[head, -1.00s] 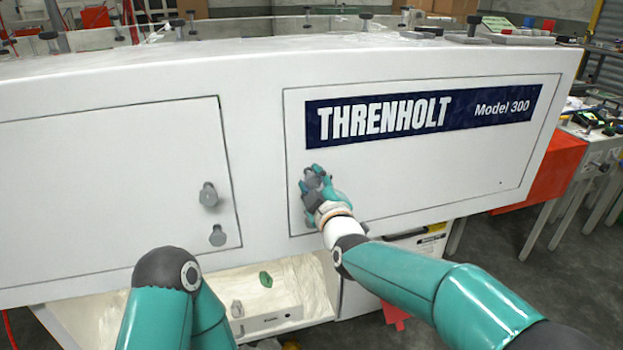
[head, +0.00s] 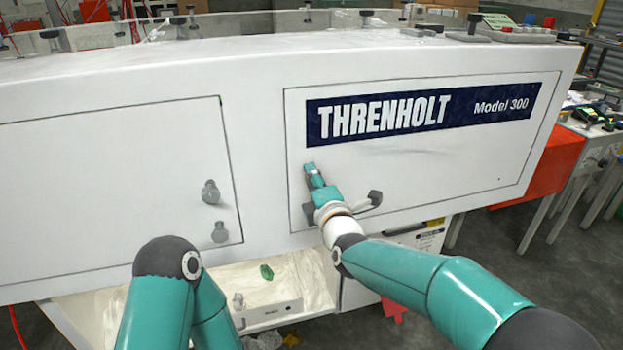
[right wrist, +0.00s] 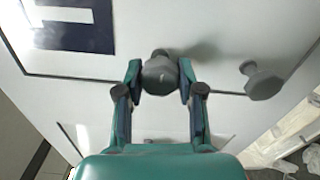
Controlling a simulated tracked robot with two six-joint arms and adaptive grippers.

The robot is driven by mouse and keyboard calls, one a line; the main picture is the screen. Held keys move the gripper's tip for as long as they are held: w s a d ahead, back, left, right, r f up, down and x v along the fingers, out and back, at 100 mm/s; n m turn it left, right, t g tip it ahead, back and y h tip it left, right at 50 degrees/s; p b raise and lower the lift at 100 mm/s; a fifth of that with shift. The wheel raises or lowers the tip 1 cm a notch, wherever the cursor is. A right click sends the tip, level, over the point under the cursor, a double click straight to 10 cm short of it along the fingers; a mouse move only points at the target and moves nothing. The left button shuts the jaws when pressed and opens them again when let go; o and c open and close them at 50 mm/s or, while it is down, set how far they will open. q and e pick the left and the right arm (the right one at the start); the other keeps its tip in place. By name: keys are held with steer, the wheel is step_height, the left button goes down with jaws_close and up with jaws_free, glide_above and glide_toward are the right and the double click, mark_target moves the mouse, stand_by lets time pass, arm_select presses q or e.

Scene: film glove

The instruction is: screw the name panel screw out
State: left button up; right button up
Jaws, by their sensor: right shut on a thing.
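The name panel (head: 450,170) is a white cover with a thin dark outline and a blue THRENHOLT Model 300 plate (head: 420,114). My right gripper (head: 309,172) is at the panel's left edge, below the plate. In the right wrist view its two fingers (right wrist: 160,85) are shut on the sides of a grey knob-headed screw, the name panel screw (right wrist: 160,74), with its stem side toward the panel. In the head view the fingers mostly hide this screw. A second grey knob screw (right wrist: 262,80) stands apart from the fingers. My left gripper is not in view.
Two similar knobs (head: 211,192) (head: 220,232) sit on the left cover (head: 100,180). Below is an open bay (head: 310,285) with a green piece (head: 266,272). An orange-red panel (head: 545,170) and a cluttered bench (head: 600,130) stand at the right.

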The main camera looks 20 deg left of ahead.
steer(key=shift+a+f+n, duration=0.1)
steer(key=shift+f+n, duration=0.35)
steer(key=shift+n, duration=0.05)
steer(key=o, duration=1.2)
steer(key=shift+c, duration=0.2)
steer(key=shift+r, duration=0.2)
steer(key=shift+r, duration=0.1)
steer(key=v, duration=1.2)
steer(key=shift+w, duration=0.15)
